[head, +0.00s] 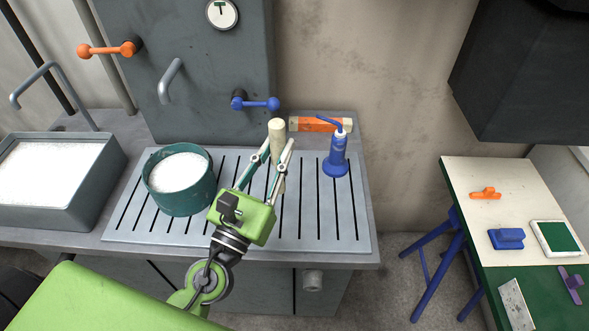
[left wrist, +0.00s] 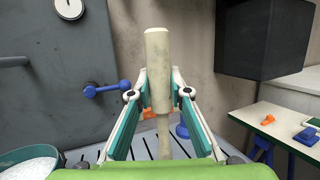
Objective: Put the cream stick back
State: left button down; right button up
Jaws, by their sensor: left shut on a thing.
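The cream stick (head: 276,139) stands roughly upright between the fingers of my left gripper (head: 273,158) in the head view. In the left wrist view the cream stick (left wrist: 158,70) has a thick upper part and a thinner lower part. My left gripper (left wrist: 158,94) is shut on the thick part, with a finger on each side. The gripper is over the slatted metal rack (head: 330,225). The stick's lower end is partly hidden by the gripper, so I cannot tell whether it touches the rack. My right gripper is not in view.
A green pot of white grains (head: 182,208) stands left of the gripper, and a grey basin (head: 85,200) is further left. A blue bottle (head: 336,158) and an orange-and-cream block (head: 320,125) are to the right and behind. A side table (head: 460,185) is far right.

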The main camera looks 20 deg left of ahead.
pick_arm(q)
jog(key=w+d+f+b, duration=0.2)
jog(key=w+f+b, duration=0.2)
jog(key=f, duration=0.5)
jog(key=shift+b, duration=1.1)
jog(key=shift+f, duration=0.1)
jog(key=c, duration=1.9)
grip_release()
